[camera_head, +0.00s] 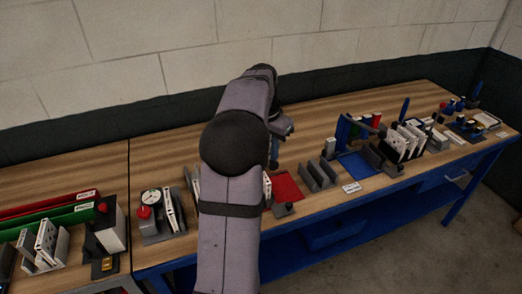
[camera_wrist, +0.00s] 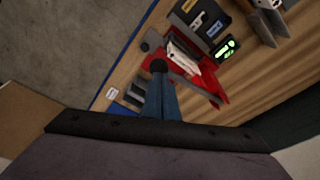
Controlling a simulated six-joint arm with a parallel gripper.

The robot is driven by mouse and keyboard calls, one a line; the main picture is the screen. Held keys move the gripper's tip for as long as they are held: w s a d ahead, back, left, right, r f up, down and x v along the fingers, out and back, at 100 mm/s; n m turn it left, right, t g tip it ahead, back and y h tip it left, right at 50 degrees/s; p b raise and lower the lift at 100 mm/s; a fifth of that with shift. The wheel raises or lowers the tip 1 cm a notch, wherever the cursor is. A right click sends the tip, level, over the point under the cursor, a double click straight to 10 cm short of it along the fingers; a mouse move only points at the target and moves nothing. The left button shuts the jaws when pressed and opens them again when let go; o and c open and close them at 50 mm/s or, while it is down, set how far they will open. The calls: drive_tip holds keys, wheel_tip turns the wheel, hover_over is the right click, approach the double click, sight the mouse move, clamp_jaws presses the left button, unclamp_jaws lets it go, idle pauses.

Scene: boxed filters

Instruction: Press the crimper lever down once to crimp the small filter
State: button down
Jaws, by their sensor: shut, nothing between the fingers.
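My gripper (camera_wrist: 160,72) is shut and empty; its blue-grey fingers point away from the wrist camera. In the head view my gripper (camera_head: 274,164) hangs over the bench behind my arm. In the wrist view a grey bar, seemingly the crimper lever (camera_wrist: 192,86), runs across a red base (camera_wrist: 212,75) from near my fingertips. A dark round end lies at the fingertips; whether it touches them or is part of the lever I cannot tell. A white flat piece, perhaps the small filter (camera_wrist: 180,55), lies by the red base. In the head view my arm hides most of this station.
A green-lit display (camera_wrist: 225,47) stands beside the red base. In the head view a red mat (camera_head: 288,187) and grey upright slots (camera_head: 317,176) are right of my arm. A dial gauge stand (camera_head: 151,198) is left. Racks of white filters (camera_head: 405,141) crowd the right.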

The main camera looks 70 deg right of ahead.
sight(273, 163)
drive_tip(key=shift+s+a+f+b, duration=0.1)
drive_tip(key=shift+a+f+b, duration=0.05)
drive_tip(key=shift+f+b, duration=1.85)
drive_tip(key=shift+f+p, duration=0.35)
drive_tip(key=shift+p, duration=0.1)
drive_tip(key=shift+r, duration=0.15)
drive_tip(key=p+v, duration=0.3)
drive_tip(key=d+p+v, duration=0.1)
drive_tip(key=p+v, duration=0.2)
drive_tip(key=d+p+v, duration=0.1)
drive_tip(key=p+v, duration=0.2)
drive_tip(key=shift+s+r, duration=0.25)
drive_tip(key=shift+r, duration=0.25)
